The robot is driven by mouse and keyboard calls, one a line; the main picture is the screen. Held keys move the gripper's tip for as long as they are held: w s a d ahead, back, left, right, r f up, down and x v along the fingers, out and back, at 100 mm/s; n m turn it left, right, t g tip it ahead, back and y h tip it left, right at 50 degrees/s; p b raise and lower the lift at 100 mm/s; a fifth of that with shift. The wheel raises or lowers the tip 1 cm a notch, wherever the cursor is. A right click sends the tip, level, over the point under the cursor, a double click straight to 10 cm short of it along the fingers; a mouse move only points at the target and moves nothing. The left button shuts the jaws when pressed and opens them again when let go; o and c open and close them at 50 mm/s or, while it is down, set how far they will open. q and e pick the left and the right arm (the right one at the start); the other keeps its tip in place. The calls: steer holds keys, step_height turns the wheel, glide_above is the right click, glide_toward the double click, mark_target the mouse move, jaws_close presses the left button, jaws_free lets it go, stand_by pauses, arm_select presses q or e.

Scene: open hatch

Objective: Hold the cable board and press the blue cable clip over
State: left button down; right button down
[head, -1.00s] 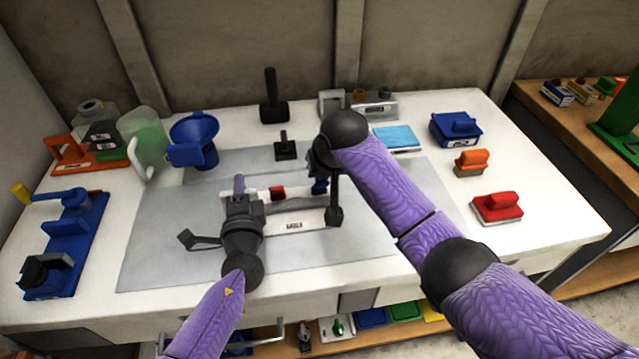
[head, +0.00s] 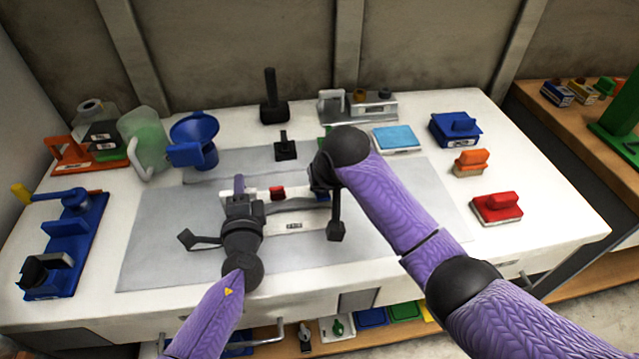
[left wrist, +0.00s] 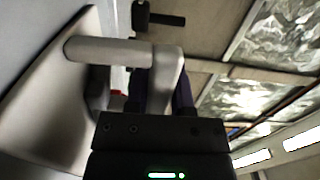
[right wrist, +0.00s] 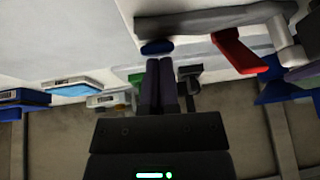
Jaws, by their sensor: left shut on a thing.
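The white cable board (head: 294,226) lies on the grey mat, with a dark grey cable (head: 300,204) running along it. My left gripper (head: 240,197) is shut on the board's left end; the left wrist view shows its fingers at a pale grip (left wrist: 110,50). A red clip (head: 277,193) sits mid-board. The blue cable clip (head: 323,197) is towards the right end, partly hidden by my right gripper (head: 326,186). In the right wrist view my fingers are together, their tips close to the blue clip (right wrist: 157,47); contact and whether the clip is fully over cannot be told.
A blue funnel (head: 196,138) and green jug (head: 146,138) stand back left, and a blue fixture (head: 66,245) at far left. A light-blue box (head: 397,139) and red block (head: 497,208) stand to the right. The mat's right part is clear.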

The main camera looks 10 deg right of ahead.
steer(key=shift+s+f, duration=0.1)
steer(key=shift+f, duration=0.1)
steer(key=shift+s+f, duration=0.2)
steer(key=shift+f, duration=0.4)
steer(key=shift+r, duration=0.1)
steer(key=shift+w+r, duration=0.15)
steer(key=shift+r, duration=1.05)
steer(key=v, duration=0.8)
steer(key=shift+w, duration=0.1)
